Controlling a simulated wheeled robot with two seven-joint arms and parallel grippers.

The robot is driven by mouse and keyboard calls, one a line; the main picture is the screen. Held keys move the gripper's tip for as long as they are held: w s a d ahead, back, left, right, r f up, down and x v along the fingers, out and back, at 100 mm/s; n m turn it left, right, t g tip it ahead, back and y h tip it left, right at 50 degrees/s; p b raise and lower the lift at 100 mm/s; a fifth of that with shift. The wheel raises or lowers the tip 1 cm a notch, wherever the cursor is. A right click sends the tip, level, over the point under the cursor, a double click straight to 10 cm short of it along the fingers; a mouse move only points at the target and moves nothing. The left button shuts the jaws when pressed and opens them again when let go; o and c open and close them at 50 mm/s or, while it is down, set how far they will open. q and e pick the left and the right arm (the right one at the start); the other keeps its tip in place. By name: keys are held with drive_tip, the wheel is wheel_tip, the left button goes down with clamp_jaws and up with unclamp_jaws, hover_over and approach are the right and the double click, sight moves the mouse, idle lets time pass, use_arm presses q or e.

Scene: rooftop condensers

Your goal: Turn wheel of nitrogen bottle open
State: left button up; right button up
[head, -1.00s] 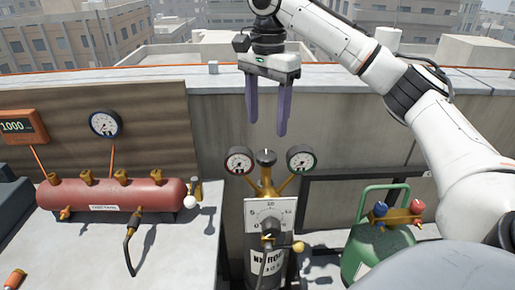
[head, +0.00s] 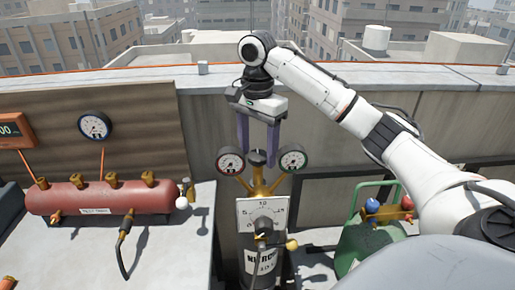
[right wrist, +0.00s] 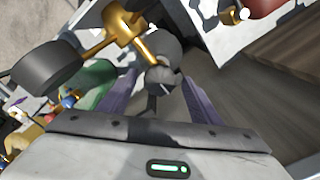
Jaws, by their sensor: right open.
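The nitrogen bottle (head: 262,262) is a dark cylinder with a white label, standing upright at lower centre in the head view. Its small dark wheel (head: 258,158) tops the brass fitting between two round gauges. The wheel also shows in the right wrist view (right wrist: 163,79). My right gripper (head: 258,150) points down over the wheel, its two purple fingers open, one on each side. In the right wrist view the fingers of this gripper (right wrist: 160,76) flank the wheel with visible gaps. Whether the fingers touch it is not clear. My left gripper is out of view.
A left gauge (head: 230,162) and a right gauge (head: 293,159) sit close beside the fingers. A white dial plate (head: 263,214) hangs in front of the bottle. A red manifold (head: 100,198) lies on the left bench; a green tank (head: 368,243) stands right. The parapet wall is behind.

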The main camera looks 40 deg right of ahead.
drive_tip(key=c, duration=1)
drive_tip(key=shift+c, duration=0.2)
